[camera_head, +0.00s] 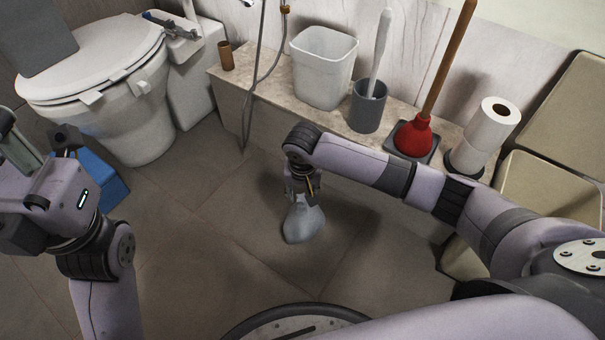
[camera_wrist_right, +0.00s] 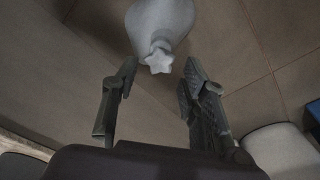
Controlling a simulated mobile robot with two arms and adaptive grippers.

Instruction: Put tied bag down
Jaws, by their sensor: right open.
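The tied bag (camera_head: 303,222) is a small pale grey bag that rests on the tiled floor in front of the stone ledge. My right gripper (camera_head: 302,192) is just above it, pointing down, and hides its top in the head view. In the right wrist view the bag (camera_wrist_right: 160,22) and its star-shaped knot show just past the fingertips. The right gripper (camera_wrist_right: 157,80) is open, with a clear gap between its fingers and nothing held. My left gripper (camera_head: 38,140) is at the left edge, partly cut off, and its opening is unclear.
The ledge (camera_head: 262,90) carries a white bin (camera_head: 322,70), a toilet brush holder (camera_head: 367,108), a red plunger (camera_head: 412,137) and toilet rolls (camera_head: 490,122). A toilet (camera_head: 125,120) stands at back left. A blue box (camera_head: 105,180) is behind my left gripper. Floor around the bag is clear.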

